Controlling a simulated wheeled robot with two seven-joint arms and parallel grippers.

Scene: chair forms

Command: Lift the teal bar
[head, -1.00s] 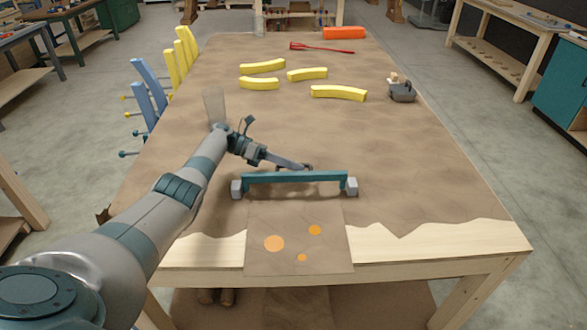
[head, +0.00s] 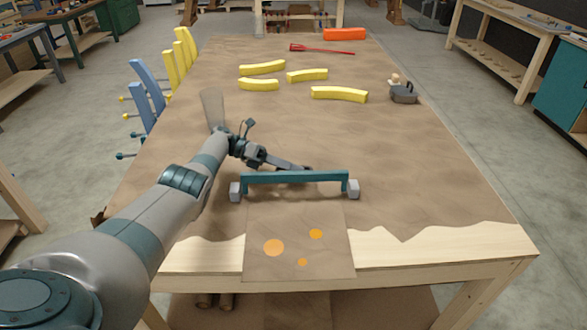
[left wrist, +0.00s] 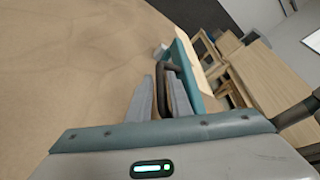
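The teal bar (head: 290,177) lies level across the near part of the table. It bridges two grey end blocks, the left one (head: 235,191) and the right one (head: 353,188). In the left wrist view the bar (left wrist: 187,75) runs past the fingertips, with a dark curved handle (left wrist: 164,75) on its side. My left gripper (head: 303,168) is low, just behind the bar's middle. In its wrist view the two grey fingers (left wrist: 162,86) stand apart, on either side of the handle. Contact is not clear. My right gripper is not in view.
A brown sheet with orange dots (head: 300,262) hangs at the near table edge. Several yellow curved pieces (head: 339,93), a dark grey object (head: 403,93), a red tool (head: 322,49) and an orange block (head: 344,34) lie farther back. The middle right of the table is clear.

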